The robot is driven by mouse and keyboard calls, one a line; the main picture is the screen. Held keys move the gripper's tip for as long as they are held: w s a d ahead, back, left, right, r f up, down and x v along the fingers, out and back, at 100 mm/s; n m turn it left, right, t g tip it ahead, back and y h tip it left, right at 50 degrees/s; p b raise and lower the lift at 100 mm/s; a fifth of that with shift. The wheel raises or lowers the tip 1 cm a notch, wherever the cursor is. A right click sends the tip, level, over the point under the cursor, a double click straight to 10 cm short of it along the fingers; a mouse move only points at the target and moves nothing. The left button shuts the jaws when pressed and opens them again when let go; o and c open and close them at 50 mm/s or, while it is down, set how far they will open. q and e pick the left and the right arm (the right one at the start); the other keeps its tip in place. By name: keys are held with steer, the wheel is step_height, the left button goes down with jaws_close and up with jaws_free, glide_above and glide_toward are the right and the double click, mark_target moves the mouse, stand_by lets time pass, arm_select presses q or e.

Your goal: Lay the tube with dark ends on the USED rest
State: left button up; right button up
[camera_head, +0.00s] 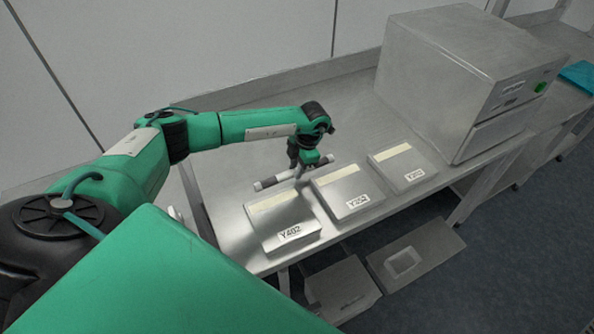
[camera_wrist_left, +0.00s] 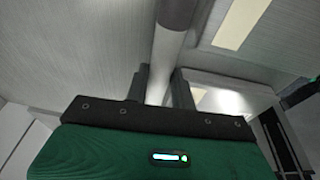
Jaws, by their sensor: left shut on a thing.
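My left gripper (camera_head: 299,176) is shut on a slim tube (camera_head: 284,177), holding it across the jaws over the metal bench, near the labelled flat boxes. In the left wrist view the tube (camera_wrist_left: 164,50) runs up from between the fingers (camera_wrist_left: 160,92). Its upper end there is darker grey than its pale middle. Its other end is hidden in that view. In the head view the tube lies slantwise, with both ends clear of the jaws. I cannot make out lettering reading USED. My right gripper is not in view.
Three flat metal boxes with pale strips stand along the front edge: one marked Y402 (camera_head: 290,246), a middle one (camera_head: 352,211) and a right one (camera_head: 408,179). A big metal cabinet (camera_head: 432,75) stands behind right. Bare bench (camera_head: 345,115) lies behind the boxes.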

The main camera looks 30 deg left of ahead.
arm_select(q)
steer(key=shift+f+p, duration=0.3)
steer(key=shift+f, duration=1.15)
steer(key=shift+f, duration=0.2)
steer(key=o, duration=1)
steer(key=shift+r, duration=0.1)
